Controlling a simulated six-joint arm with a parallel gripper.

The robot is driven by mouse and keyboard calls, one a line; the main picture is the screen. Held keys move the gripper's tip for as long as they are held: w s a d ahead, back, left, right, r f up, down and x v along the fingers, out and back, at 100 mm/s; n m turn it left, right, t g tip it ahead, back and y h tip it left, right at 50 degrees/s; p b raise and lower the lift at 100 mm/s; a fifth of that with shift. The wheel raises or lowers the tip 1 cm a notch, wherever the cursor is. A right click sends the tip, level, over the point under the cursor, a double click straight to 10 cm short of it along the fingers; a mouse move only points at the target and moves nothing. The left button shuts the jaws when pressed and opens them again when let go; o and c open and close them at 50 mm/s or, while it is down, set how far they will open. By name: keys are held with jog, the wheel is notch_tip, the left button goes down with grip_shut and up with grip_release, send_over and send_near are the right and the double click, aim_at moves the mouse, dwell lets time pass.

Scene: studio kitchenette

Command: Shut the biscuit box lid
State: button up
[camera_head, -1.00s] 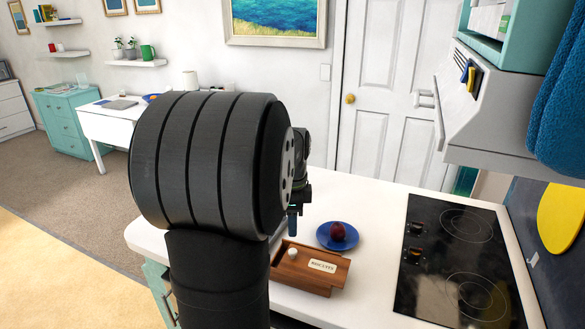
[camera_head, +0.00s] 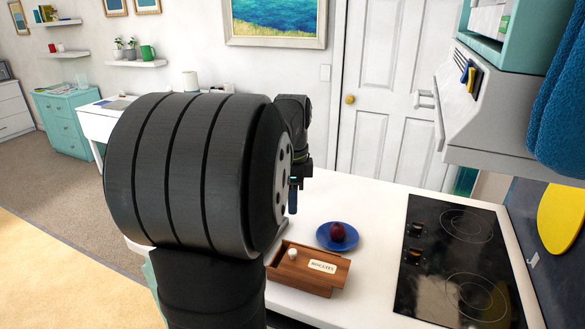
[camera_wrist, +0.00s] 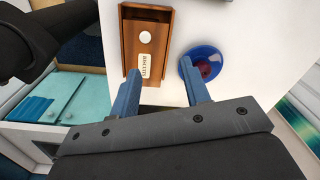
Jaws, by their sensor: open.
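The biscuit box (camera_head: 283,279) is a brown wooden box lying on the white counter. Its wooden lid (camera_head: 304,257) carries a round white knob and a pale label with dark lettering. In the wrist view the box (camera_wrist: 124,50) runs lengthwise up the picture, with the knob above the label. In the head view one blue finger (camera_head: 293,197) shows above the counter, beyond the box; my arm hides the rest.
A black hob (camera_head: 455,262) lies to the right. A range hood (camera_head: 490,115) hangs above it. The counter between box and hob is bare.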

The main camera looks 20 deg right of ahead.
notch_tip(320, 180, up, 8)
jog(key=shift+f, duration=0.25)
dwell(0.6)
dwell(0.4)
notch_tip(320, 180, up, 12)
jog(key=shift+s, duration=0.2)
jog(key=shift+a+f, duration=0.1)
dwell(0.5)
send_near(293, 251)
notch_tip(293, 251, down, 8)
jog(key=shift+w+f, duration=0.15)
jog(key=shift+c, duration=0.4)
